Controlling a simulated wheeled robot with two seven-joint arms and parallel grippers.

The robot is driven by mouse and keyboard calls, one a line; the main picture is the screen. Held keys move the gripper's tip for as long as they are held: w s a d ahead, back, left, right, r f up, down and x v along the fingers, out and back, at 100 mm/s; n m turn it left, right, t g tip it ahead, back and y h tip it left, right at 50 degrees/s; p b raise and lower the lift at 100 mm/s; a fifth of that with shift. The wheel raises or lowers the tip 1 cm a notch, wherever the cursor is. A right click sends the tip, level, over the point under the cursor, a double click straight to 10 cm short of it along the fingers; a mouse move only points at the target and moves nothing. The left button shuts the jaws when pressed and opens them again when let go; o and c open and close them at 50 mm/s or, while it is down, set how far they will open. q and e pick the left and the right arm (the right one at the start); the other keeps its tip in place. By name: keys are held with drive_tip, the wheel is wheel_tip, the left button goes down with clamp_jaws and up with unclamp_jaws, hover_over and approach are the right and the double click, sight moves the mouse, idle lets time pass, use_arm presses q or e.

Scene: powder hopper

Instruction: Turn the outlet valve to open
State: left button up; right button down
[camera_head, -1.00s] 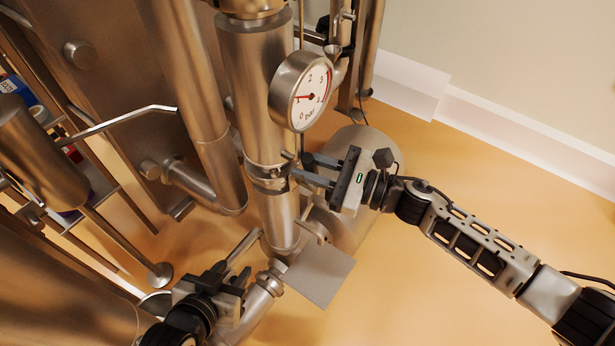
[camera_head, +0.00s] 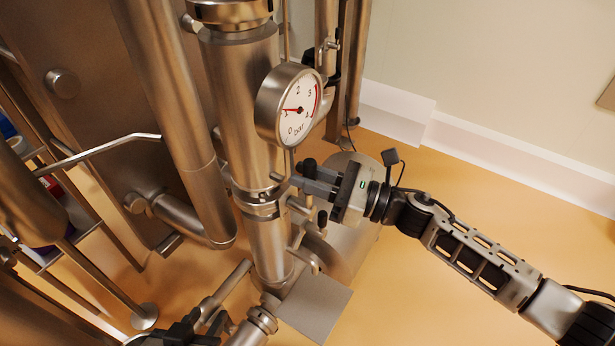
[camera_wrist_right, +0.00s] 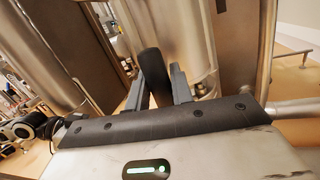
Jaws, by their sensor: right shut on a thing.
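A vertical steel pipe (camera_head: 242,110) carries a ring clamp (camera_head: 262,203) that appears to belong to the outlet valve. My right gripper (camera_head: 304,180) is beside this clamp, on its right. Its fingers are shut on a black handle grip (camera_wrist_right: 154,76), which stands between them in the right wrist view. In the head view a rounded black end (camera_head: 309,167) shows by the fingers, but the rest of the handle is mostly hidden. My left gripper (camera_head: 200,322) is cut off by the bottom edge, near a lower pipe fitting (camera_head: 262,318); its fingers cannot be read clearly.
A round pressure gauge (camera_head: 300,108) sits on the pipe just above my right gripper. A flat grey plate (camera_head: 314,305) juts out below it. Another thick pipe (camera_head: 175,90) runs to the left. The orange floor (camera_head: 440,270) on the right is open.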

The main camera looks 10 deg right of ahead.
drive_tip(key=shift+w+d+r+t, duration=0.1)
drive_tip(key=shift+w+d+t, duration=0.3)
drive_tip(key=shift+w+d, duration=0.1)
drive_tip(key=c, duration=1.3)
unclamp_jaws()
drive_tip(key=shift+c, duration=0.2)
drive_tip(key=shift+o, duration=0.3)
drive_tip(key=shift+w, duration=0.1)
use_arm(q)
drive_tip(key=shift+w+d, duration=0.1)
drive_tip(key=shift+d+f+n+h+b, duration=0.25)
drive_tip(key=shift+f+b, duration=0.45)
drive_tip(key=shift+b, duration=1.1)
use_arm(e)
drive_tip(key=v, duration=1.6)
drive_tip(key=shift+r, duration=0.15)
